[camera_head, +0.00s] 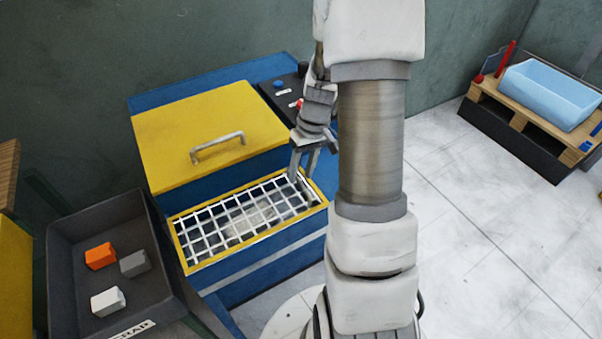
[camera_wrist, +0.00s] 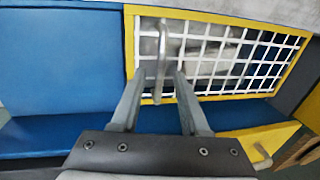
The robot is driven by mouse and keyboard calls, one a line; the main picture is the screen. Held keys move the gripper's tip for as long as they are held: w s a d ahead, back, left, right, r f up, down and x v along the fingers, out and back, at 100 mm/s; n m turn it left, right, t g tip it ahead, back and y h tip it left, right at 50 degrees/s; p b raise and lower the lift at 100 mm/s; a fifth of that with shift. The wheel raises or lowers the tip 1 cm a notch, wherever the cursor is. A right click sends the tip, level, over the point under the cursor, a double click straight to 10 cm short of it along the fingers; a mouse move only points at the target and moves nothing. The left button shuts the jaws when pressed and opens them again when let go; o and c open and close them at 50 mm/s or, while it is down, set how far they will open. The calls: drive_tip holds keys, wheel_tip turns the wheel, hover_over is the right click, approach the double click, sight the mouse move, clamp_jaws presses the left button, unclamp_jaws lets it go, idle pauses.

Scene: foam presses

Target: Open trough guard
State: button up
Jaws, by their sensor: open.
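The trough guard, a white wire grid in a yellow frame (camera_head: 178,248), lies flat over the trough at the front of the blue machine. It also shows in the wrist view (camera_wrist: 300,52). A grey bar handle (camera_wrist: 161,50) stands at one end of the grid in the wrist view. My gripper (camera_head: 303,176) is over the guard's right end, pointing down. In the wrist view my gripper (camera_wrist: 160,85) is open, its fingers either side of the handle's line. I cannot tell whether they touch it. In the head view my gripper hides this handle.
A closed yellow lid (camera_head: 210,125) with a grey handle (camera_head: 217,147) lies behind the guard. A dark control panel (camera_head: 283,92) with buttons is behind my gripper. A dark scrap bin (camera_head: 70,240) with several blocks stands left. A blue tub (camera_head: 550,95) on a pallet is far right.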

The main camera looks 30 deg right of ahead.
drive_tip(key=shift+a+f, duration=0.1)
drive_tip(key=shift+f, duration=0.35)
drive_tip(key=shift+c, duration=0.2)
clamp_jaws()
idle(1.0)
